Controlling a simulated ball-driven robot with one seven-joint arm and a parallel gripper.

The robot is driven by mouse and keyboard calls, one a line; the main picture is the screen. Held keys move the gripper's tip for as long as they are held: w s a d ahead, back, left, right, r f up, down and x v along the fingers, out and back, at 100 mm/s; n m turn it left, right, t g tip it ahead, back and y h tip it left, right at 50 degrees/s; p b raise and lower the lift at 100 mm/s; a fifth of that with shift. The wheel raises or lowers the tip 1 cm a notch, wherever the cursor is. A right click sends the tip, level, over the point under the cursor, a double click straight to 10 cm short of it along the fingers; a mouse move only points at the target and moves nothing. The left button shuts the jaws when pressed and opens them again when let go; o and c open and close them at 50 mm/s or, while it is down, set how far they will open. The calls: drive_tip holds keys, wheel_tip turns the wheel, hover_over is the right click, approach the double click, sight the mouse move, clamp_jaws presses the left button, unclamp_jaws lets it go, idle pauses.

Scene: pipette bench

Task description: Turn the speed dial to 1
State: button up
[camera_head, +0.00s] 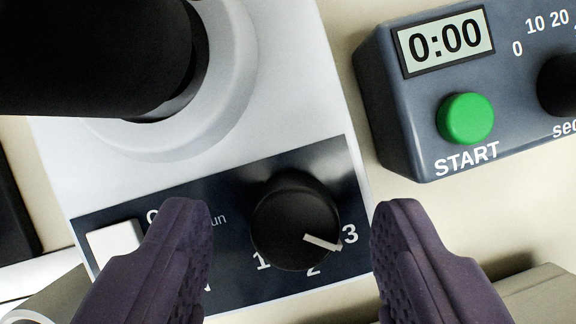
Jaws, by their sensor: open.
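The speed dial (290,205) is a round black knob on the dark front panel of a light grey mixer. Its white pointer line aims to the lower right, between 2 and 3 and nearer to 3. The printed 1 (263,261) is at the knob's lower left, 2 (313,271) below it and 3 (350,234) to its right. My gripper (292,212) is open. Its purple fingers show left and right of the dial, with gaps on both sides, and nothing is between them in a grip. The left finger covers part of the panel's lettering.
A white switch (114,243) is on the panel's left, close to my left finger. A black round part (90,60) rises from the mixer's top at upper left. A blue-grey timer (400,130) reading 0:00, with a green START button (465,119), stands at upper right.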

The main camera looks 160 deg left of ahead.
drive_tip(key=shift+w+d+f, duration=0.1)
drive_tip(key=shift+w+f, duration=0.1)
drive_tip(key=shift+f, duration=0.3)
drive_tip(key=c, duration=1)
drive_tip(key=shift+r, duration=0.1)
